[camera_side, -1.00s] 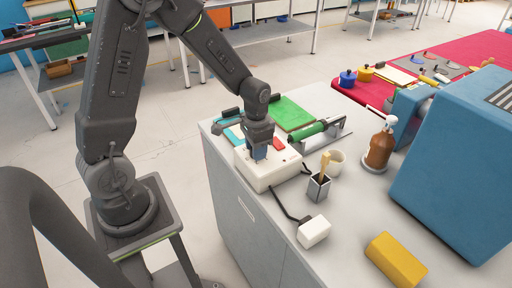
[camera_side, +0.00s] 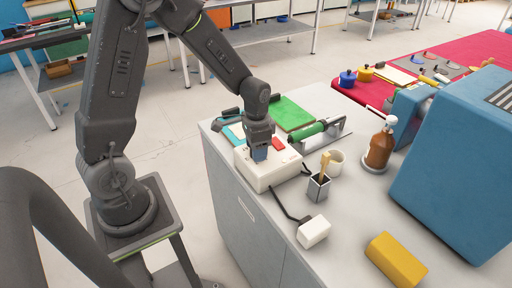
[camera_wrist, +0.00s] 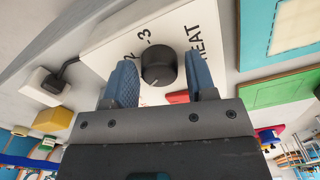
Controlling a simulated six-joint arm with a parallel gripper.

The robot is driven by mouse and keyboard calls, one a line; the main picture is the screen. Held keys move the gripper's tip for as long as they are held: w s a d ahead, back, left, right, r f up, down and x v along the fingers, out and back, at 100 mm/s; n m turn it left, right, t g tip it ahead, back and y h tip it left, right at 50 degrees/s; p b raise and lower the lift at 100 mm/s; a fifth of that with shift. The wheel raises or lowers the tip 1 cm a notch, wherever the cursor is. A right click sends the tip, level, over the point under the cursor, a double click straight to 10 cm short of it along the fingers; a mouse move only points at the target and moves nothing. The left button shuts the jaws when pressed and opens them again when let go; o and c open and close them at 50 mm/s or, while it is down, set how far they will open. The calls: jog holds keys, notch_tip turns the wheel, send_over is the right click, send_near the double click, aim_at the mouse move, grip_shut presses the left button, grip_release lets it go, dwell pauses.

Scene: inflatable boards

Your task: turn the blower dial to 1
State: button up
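The blower unit is a white box (camera_side: 262,174) on the grey bench in the side view. In the wrist view its white top (camera_wrist: 110,42) carries the black marks "2", "3" and "HEAT". The round black dial (camera_wrist: 158,66) sits between the two blue fingers of my gripper (camera_wrist: 161,76), with visible gaps on both sides. The gripper also shows over the box in the side view (camera_side: 260,153), pointing down and hiding the dial. A red switch (camera_side: 279,143) is beside it. A small pale mark shows on the dial's lower edge; I cannot tell its number.
A yellow block (camera_side: 396,260) lies farther right.

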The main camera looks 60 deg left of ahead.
jog(key=shift+o, duration=0.8)
notch_tip(320, 180, up, 14)
jog(key=shift+f, duration=0.1)
jog(key=s+d+r+n+t, duration=0.1)
jog(key=s+d+r+t, duration=0.1)
jog(key=s, duration=0.5)
jog(key=s+d+r+n+t, duration=0.2)
jog(key=s+d+r+t, duration=0.1)
jog(key=s, duration=0.5)
jog(key=shift+d+r+t, duration=0.3)
jog(key=shift+d+r, duration=0.45)
jog(key=shift+d, duration=0.35)
